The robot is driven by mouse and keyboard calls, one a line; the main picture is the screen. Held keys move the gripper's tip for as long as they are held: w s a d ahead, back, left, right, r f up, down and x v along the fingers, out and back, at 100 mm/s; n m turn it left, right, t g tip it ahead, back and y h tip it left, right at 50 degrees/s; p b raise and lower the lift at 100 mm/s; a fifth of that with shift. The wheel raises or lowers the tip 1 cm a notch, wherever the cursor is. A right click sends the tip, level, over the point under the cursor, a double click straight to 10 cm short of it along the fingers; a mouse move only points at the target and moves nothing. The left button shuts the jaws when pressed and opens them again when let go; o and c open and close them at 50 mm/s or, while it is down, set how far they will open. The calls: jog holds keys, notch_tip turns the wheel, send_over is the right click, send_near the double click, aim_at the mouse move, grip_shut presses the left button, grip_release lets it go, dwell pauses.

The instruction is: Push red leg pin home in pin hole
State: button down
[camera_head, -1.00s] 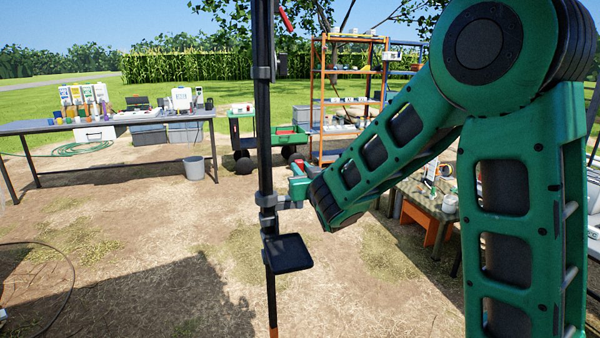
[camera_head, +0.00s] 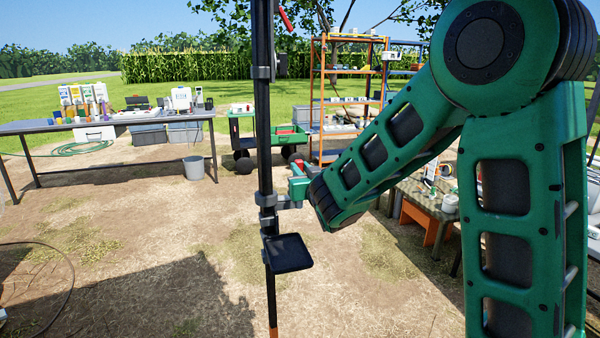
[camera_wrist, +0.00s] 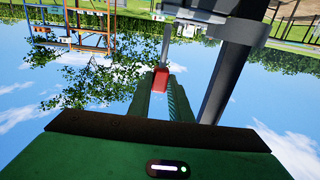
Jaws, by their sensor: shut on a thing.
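A tall black pole (camera_head: 264,120) stands upright in front of me in the head view, with grey collars and a small black plate (camera_head: 288,254) low on it. The pole also shows in the wrist view (camera_wrist: 228,75), with a grey collar bracket (camera_wrist: 205,20) across it. My gripper (camera_wrist: 161,73) is shut on the red leg pin (camera_wrist: 160,80), whose red block sits between the fingertips. A grey shaft runs from the block towards the bracket. In the head view my gripper (camera_head: 298,188) is just right of the pole, partly hidden by my arm. The pin hole cannot be seen.
A long table (camera_head: 100,124) with bottles and boxes stands at the left back, a grey bucket (camera_head: 194,167) beside it. A green cart (camera_head: 243,130) and an orange shelf rack (camera_head: 322,100) stand behind the pole. A low table (camera_head: 420,195) is at right. The ground left of the pole is open.

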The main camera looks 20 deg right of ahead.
notch_tip(320, 180, down, 7)
dwell(3.2)
jog(key=c, duration=1.5)
grip_release()
jog(key=shift+c, duration=0.2)
